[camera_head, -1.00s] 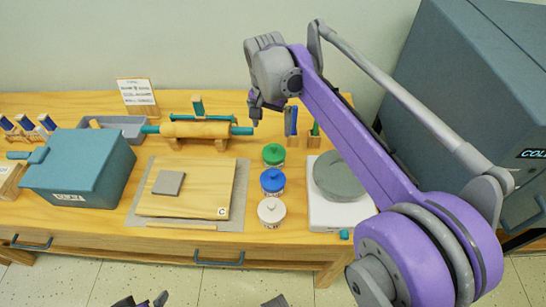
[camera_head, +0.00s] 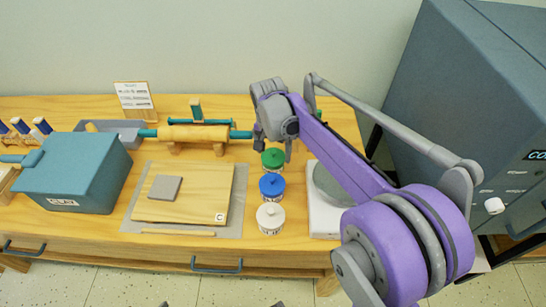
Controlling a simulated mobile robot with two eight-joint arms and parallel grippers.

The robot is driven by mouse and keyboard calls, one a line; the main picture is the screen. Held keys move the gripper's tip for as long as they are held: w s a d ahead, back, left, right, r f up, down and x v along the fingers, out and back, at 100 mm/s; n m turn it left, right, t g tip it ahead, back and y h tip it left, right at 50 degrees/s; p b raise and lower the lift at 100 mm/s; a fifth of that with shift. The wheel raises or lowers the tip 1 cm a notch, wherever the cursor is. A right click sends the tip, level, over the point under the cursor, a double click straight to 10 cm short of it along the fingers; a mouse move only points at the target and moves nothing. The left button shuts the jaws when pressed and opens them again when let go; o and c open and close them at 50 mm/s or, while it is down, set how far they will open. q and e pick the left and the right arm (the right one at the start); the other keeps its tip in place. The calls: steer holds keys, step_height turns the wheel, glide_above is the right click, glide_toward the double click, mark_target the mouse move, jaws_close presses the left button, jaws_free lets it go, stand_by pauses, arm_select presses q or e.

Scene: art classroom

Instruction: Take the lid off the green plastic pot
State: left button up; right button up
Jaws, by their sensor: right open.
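The green plastic pot (camera_head: 273,170) stands at the back of a row of three small pots on the wooden table, with its green lid (camera_head: 273,158) on it. My right gripper (camera_head: 274,148) points down just above and behind this lid, its fingers apart, one on each side of the lid's knob as seen from here. It appears empty. I cannot tell whether the fingers touch the lid. My left gripper does not show clearly in the head view.
A blue-lidded pot (camera_head: 272,187) and a white-lidded pot (camera_head: 270,218) stand in front of the green one. A wooden board (camera_head: 205,190) lies to the left. A white-based wheel (camera_head: 322,218) stands to the right. A rolling pin (camera_head: 195,132) lies behind left.

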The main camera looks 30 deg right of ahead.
steer(key=c, duration=1)
